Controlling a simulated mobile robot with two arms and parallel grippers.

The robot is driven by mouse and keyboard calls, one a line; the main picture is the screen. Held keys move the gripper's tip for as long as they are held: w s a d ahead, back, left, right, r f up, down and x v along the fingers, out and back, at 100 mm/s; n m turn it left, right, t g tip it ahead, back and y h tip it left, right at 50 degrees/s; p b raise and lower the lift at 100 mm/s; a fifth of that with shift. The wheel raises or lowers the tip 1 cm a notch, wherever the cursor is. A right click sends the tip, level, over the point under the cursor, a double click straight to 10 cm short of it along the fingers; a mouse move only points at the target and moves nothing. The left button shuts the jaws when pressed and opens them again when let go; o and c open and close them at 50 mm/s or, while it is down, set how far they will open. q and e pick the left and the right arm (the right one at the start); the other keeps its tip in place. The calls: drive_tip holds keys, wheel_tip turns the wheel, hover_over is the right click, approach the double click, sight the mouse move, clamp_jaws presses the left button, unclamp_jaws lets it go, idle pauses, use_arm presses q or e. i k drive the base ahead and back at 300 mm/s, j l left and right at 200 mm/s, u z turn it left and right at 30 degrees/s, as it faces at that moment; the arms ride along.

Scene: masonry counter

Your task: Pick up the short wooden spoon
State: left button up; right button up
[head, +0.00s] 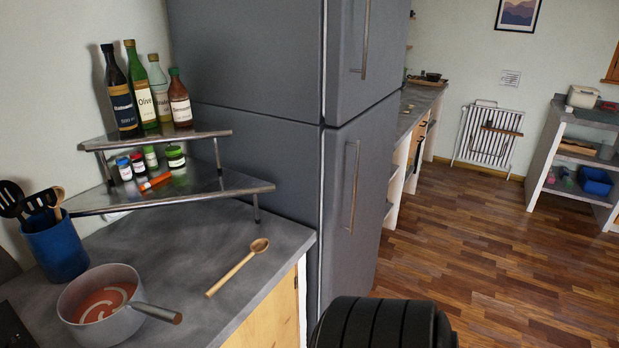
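A short wooden spoon (238,266) lies flat on the dark grey counter (151,239) near its right edge. Its round bowl points to the back right and its handle to the front left. Nothing covers it. Neither of my grippers shows in the head view. A black ribbed part at the bottom centre looks like part of my own arm, right of the counter.
A saucepan (136,320) with red soup stands left of the spoon, its handle pointing toward the counter edge. A blue utensil holder (55,250) is behind it. A metal corner shelf (207,191) with bottles and jars stands behind the spoon. A grey fridge (350,210) borders the counter.

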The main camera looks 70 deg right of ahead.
sight(260, 246)
drive_tip(key=z, duration=1.7)
